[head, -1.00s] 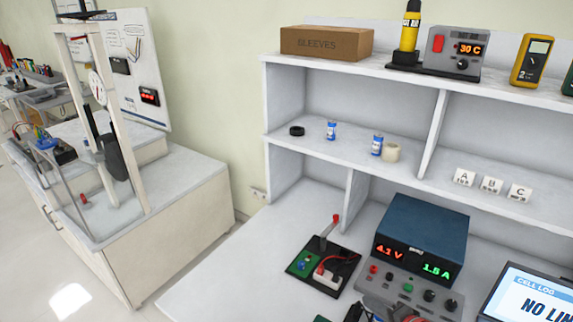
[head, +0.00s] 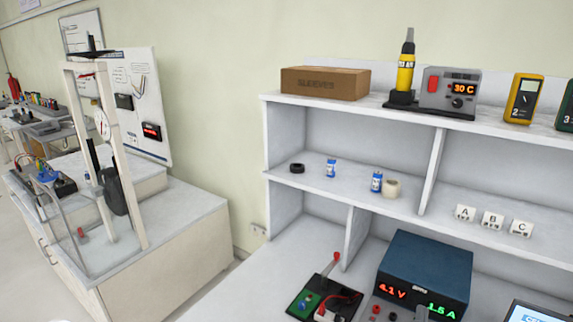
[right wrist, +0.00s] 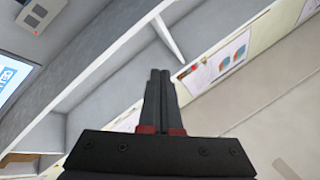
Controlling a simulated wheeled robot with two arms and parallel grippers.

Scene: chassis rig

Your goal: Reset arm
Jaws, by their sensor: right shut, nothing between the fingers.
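My right gripper (right wrist: 160,78) shows in the right wrist view. Its two dark fingers are together with nothing between them. Behind it are white shelf boards and a wall with posters, seen tilted. It touches nothing that I can see. Neither gripper shows in the head view now, and my left gripper is in no view.
In the head view a white shelf unit (head: 350,110) stands on the bench, with a power supply (head: 426,270), a lever board (head: 325,300) and a soldering station (head: 448,90). A side bench (head: 165,245) with a frame stands left.

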